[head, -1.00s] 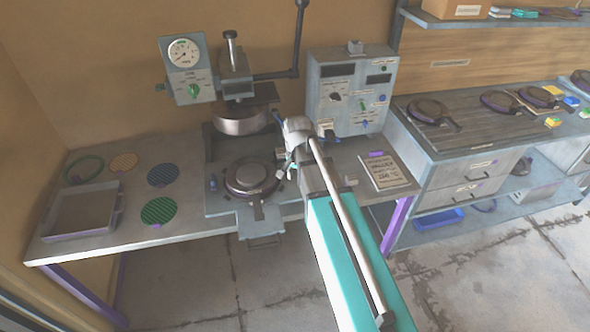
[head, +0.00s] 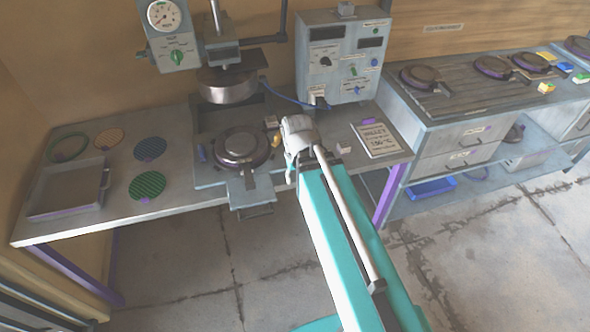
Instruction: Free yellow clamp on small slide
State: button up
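The round dark plate mould (head: 240,148) sits on the small slide (head: 212,180) under the press on the left bench. A small yellow piece (head: 276,139), apparently the yellow clamp, shows at the mould's right edge, just left of my wrist. I cannot tell whether it is closed on the mould. My gripper (head: 289,177) is right of the mould, over the slide's right side. My own wrist and arm hide most of its fingers, so I cannot see whether it touches anything.
The press head (head: 228,88) hangs above and behind the mould. A control box (head: 340,60) stands behind my wrist, with a label card (head: 380,140) to the right. A grey tray (head: 68,190) and several coloured discs lie left. Floor in front is clear.

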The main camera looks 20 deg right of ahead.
jog(key=shift+s+f+n, duration=0.2)
jog(key=shift+s+n, duration=0.1)
jog(key=shift+s, duration=0.15)
notch_tip(320, 180, up, 9)
jog(key=m+p, duration=0.9)
send_over(279, 133)
jog(key=shift+w, duration=0.15)
notch_tip(279, 133, down, 14)
jog(key=b, duration=1.4)
jog(key=shift+r, duration=0.15)
